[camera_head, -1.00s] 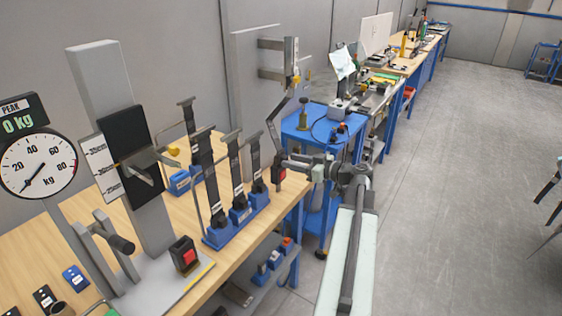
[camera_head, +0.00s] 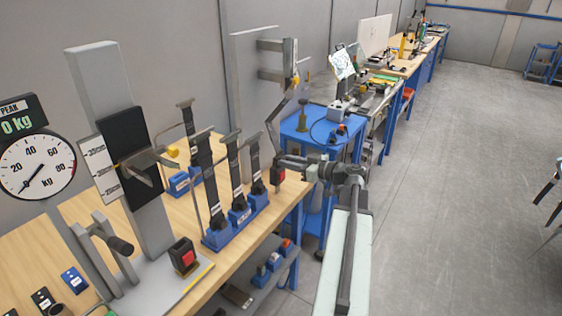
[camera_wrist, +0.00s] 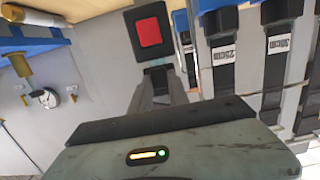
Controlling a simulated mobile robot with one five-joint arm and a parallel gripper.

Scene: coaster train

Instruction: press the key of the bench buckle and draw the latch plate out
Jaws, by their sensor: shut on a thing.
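A black buckle with a red key (camera_head: 184,256) stands on a grey base plate at the bench's front left. I cannot make out a latch plate in it. My gripper (camera_head: 284,170) is at the right end of the bench, well apart from that buckle. A second small black block with a red face (camera_head: 278,177) is at my gripper's tip, below a dark hanging arm. In the wrist view the red-faced block (camera_wrist: 150,32) sits just beyond my finger ends (camera_wrist: 157,75), which are closed together at its near edge. The exact grip is partly hidden.
A blue stand (camera_head: 238,228) with several upright straps lies between my gripper and the buckle on the base plate. A tall grey post (camera_head: 98,80) and a dial reading 0 kg (camera_head: 38,164) stand at left.

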